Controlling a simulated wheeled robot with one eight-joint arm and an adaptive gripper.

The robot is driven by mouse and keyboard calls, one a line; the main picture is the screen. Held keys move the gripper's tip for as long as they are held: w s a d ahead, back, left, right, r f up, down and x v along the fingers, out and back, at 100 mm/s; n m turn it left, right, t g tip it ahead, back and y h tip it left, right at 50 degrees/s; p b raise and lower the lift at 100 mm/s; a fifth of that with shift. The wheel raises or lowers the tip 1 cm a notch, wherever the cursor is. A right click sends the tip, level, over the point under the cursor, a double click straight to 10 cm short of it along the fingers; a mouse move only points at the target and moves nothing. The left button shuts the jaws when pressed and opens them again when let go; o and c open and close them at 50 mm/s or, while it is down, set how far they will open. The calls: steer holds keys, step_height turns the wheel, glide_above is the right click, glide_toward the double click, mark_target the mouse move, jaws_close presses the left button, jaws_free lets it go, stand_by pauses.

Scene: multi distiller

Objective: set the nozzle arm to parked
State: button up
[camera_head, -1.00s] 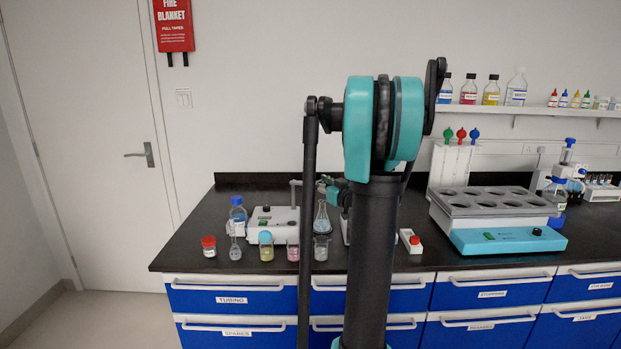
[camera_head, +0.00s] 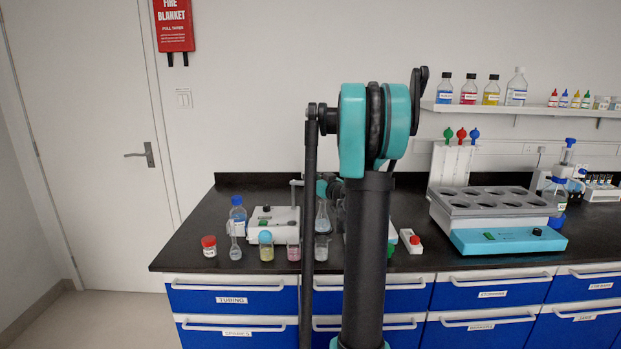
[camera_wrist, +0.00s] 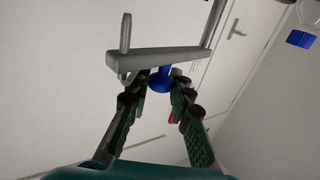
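The nozzle arm (camera_wrist: 165,60) is a grey bar on a post, with a short upright pin at one end and a blue knob (camera_wrist: 160,81) below it in the wrist view. My gripper (camera_wrist: 161,82) has its two green and black fingers apart, one on either side of the knob; firm contact cannot be made out. In the head view the nozzle arm shows small and grey (camera_head: 296,183) above a white distiller unit (camera_head: 270,222). My gripper (camera_head: 318,188) is beside it, partly hidden by my own arm.
A blue-capped bottle (camera_head: 238,212), a red-capped jar (camera_head: 209,246) and several flasks stand around the unit. A red-button box (camera_head: 411,241) and a multi-well bath (camera_head: 495,215) are to the right.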

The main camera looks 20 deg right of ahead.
jaws_close()
steer(key=shift+s+a+h, duration=0.15)
steer(key=shift+h, duration=0.15)
steer(key=s+a+m+g+h, duration=0.1)
steer(key=a+m+g+h, duration=0.2)
steer(key=m+h, duration=0.4)
steer(key=s+a+m+g+h, duration=0.1)
steer(key=a+m+g+h, duration=0.3)
steer(key=h, duration=0.8)
steer(key=shift+s+a+m+g, duration=0.3)
steer(key=shift+m+g, duration=0.9)
steer(key=shift+m, duration=0.8)
steer(key=o, duration=0.7)
jaws_free()
steer(key=shift+c, duration=0.2)
